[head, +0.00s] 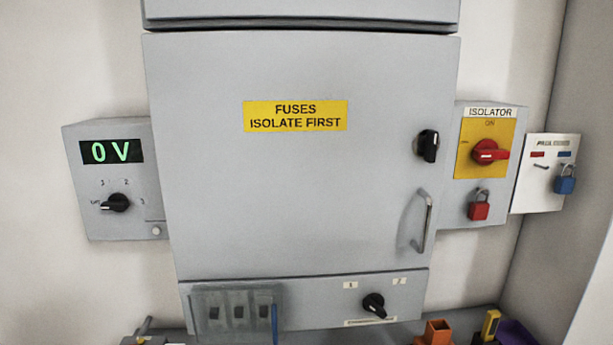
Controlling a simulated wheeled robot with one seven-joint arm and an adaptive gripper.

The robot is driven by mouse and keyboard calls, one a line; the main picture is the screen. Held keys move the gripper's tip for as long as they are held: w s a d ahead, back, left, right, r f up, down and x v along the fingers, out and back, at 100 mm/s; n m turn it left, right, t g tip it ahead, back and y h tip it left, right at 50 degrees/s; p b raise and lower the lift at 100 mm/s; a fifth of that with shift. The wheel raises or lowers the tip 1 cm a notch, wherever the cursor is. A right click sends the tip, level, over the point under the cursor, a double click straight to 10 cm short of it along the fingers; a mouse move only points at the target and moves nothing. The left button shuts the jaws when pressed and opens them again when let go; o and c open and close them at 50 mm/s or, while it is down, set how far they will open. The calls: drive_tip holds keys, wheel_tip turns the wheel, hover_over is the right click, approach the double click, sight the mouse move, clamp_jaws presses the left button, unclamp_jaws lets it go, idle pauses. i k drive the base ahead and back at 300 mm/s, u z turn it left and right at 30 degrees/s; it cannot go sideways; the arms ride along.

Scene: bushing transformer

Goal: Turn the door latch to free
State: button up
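The door latch (428,146) is a black rotary knob near the right edge of the grey cabinet door (290,200). Its grip stands roughly upright. A metal pull handle (422,222) sits below it on the door. The door looks closed and carries a yellow label reading "FUSES ISOLATE FIRST" (295,116). My gripper is not in view.
Right of the door are an isolator box with a red rotary handle (490,152) and red padlock (479,206), and a panel with a blue padlock (565,180). Left is a meter reading 0 V (111,152). Below are switches (238,310), a black knob (374,305) and a cluttered shelf.

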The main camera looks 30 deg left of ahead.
sight(428, 144)
drive_tip(key=z, duration=1.05)
drive_tip(key=k, duration=0.7)
drive_tip(key=u, duration=1.05)
